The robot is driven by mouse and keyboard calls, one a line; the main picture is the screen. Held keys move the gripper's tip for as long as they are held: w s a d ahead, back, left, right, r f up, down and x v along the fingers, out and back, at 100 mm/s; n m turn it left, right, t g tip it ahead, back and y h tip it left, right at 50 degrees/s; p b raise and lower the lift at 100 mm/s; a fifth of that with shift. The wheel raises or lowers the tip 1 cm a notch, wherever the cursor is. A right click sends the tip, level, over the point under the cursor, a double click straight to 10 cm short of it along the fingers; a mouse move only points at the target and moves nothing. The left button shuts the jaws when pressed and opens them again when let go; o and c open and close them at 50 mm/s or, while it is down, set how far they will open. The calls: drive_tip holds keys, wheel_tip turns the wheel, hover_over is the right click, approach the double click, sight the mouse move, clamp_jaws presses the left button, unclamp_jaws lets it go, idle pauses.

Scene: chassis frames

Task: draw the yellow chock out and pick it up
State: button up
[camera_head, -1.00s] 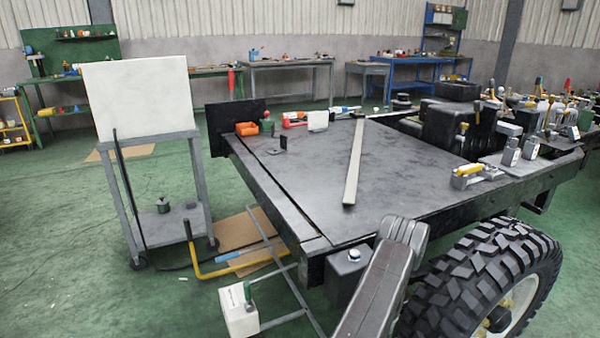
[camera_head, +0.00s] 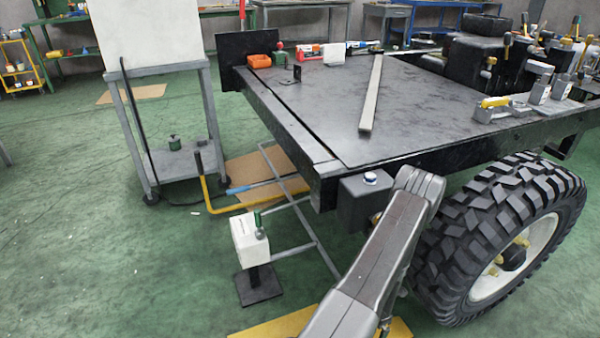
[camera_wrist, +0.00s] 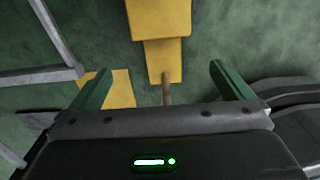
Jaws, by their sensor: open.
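A yellow stepped block, which looks like the chock (camera_wrist: 160,22), shows at the top middle of the wrist view. A short tan rod or handle points from its near end toward my gripper. My gripper (camera_wrist: 162,85) is open, with its two green fingers spread wide on either side of the rod's line. The block lies beyond the fingertips, and I see no contact. In the head view, a flat yellow surface (camera_head: 285,324) shows at the bottom edge, partly hidden behind my arm. I cannot tell whether it belongs to the chock. My gripper is out of the head view.
A large black tyre (camera_head: 500,245) stands right of my arm, under the dark flatbed (camera_head: 330,115). A white box on a dark stand (camera_head: 250,240) and a grey floor frame (camera_head: 305,222) are on the left. Open green floor (camera_head: 80,270) lies further left.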

idle(0.3)
idle(0.4)
